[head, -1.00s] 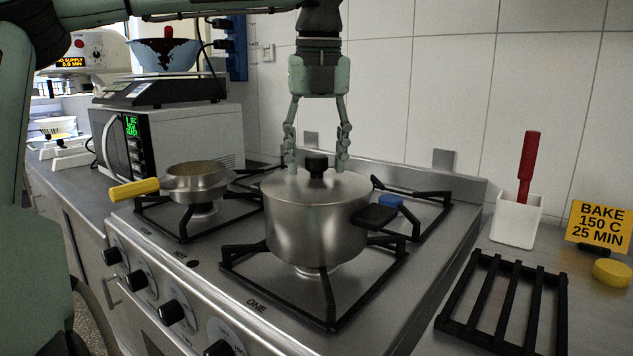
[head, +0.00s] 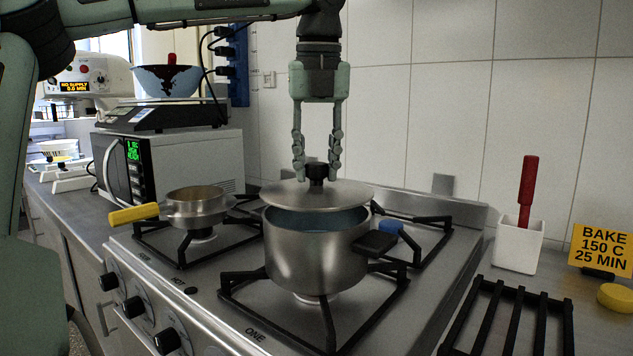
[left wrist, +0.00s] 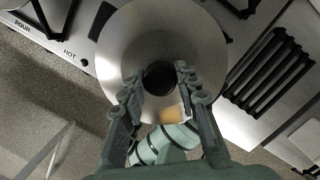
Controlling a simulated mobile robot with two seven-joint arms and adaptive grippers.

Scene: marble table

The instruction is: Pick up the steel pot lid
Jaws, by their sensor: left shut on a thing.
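The steel pot lid (head: 345,193) is a round metal disc with a black knob (head: 317,172). My left gripper (head: 317,176) comes down from above and is shut on the knob. The lid hangs a little above the steel pot (head: 310,257), and a gap shows the pot's bluish inside. In the left wrist view the lid (left wrist: 202,50) fills the upper middle, with the knob (left wrist: 159,76) between the fingers. The pot stands on the front burner with a dark handle (head: 374,243) to the right. My right gripper is in neither view.
A small pan (head: 197,205) with a yellow handle (head: 133,215) stands on the left burner. A white holder (head: 519,246) with a red-handled tool, a black rack (head: 512,318) and a yellow sign (head: 602,248) are at right. A microwave (head: 190,160) stands behind left.

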